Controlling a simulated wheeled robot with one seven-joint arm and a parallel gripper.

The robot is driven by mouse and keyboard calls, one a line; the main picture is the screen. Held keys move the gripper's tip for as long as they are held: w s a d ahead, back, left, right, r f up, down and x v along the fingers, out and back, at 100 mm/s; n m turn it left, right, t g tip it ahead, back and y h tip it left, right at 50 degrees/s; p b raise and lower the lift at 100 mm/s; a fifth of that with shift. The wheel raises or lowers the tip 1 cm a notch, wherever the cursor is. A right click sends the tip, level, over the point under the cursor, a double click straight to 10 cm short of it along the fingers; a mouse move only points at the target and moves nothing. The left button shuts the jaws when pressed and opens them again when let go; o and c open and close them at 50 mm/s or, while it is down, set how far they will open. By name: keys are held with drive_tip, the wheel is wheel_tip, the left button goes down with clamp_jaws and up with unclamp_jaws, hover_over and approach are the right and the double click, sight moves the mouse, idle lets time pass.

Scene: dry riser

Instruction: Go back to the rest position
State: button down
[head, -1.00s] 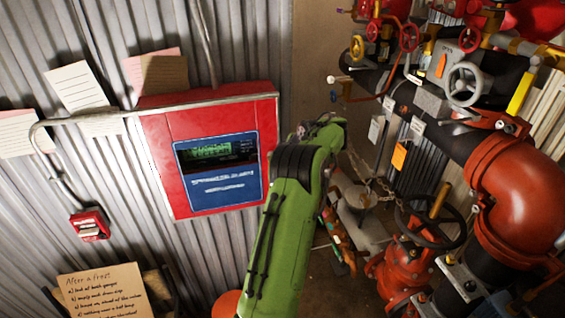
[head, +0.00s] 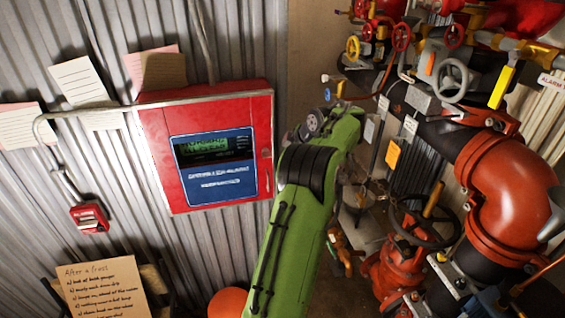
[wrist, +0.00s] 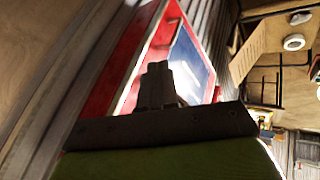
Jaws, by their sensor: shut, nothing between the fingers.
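My gripper (wrist: 158,84) shows in the wrist view as dark fingers close together, shut and empty. The red alarm panel (wrist: 147,60) lies behind it, tilted in that view. In the head view my green arm rises from the bottom centre, just right of the red alarm panel (head: 213,150) with its green display. The fingers cannot be made out there; the arm hides the space behind it. No gap or contact with the panel can be judged from these views.
Red and black pipework (head: 508,185) with valves and handwheels (head: 428,225) fills the right side. A small red alarm box (head: 89,217) and paper notes hang on the corrugated wall at left. A handwritten card (head: 102,290) stands at the lower left. The wrist view shows a table (wrist: 275,10) at upper right.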

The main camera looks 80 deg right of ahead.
drive_tip(key=v, duration=0.4)
drive_tip(key=shift+s+d+f, duration=0.1)
drive_tip(key=shift+s+f, duration=0.05)
drive_tip(key=shift+s, duration=0.1)
